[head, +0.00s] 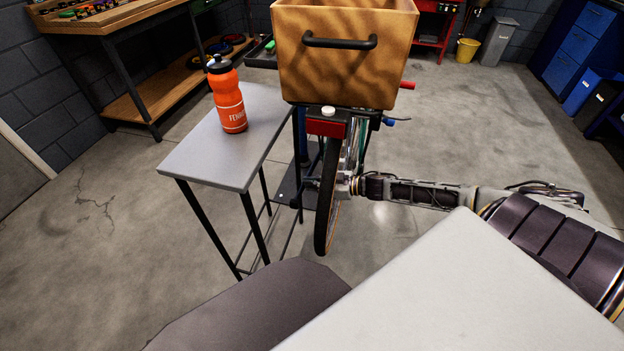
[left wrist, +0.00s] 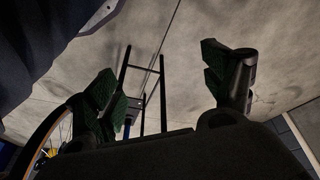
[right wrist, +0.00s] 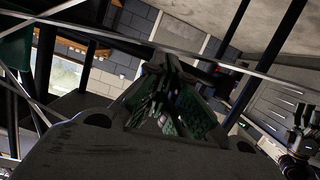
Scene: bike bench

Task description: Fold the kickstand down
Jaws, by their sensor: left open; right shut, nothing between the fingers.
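The bike stands with its rear wheel (head: 328,205) facing me under a wooden crate (head: 345,55). The kickstand cannot be made out in the head view. My right arm comes in from the right, and its gripper (head: 345,188) is low beside the wheel, partly hidden by it. In the right wrist view the right gripper (right wrist: 178,105) is shut and empty, with thin bars crossing behind it; I cannot tell whether one is the kickstand. My left gripper (left wrist: 168,88) is open and empty in the left wrist view, above the floor, with part of a wheel (left wrist: 50,140) at the left.
A grey side table (head: 215,150) with an orange bottle (head: 228,97) stands left of the bike. Its black legs rise close to the wheel. A workbench (head: 125,35) stands at the back left. The floor (head: 470,120) right of the bike is clear beyond my arm.

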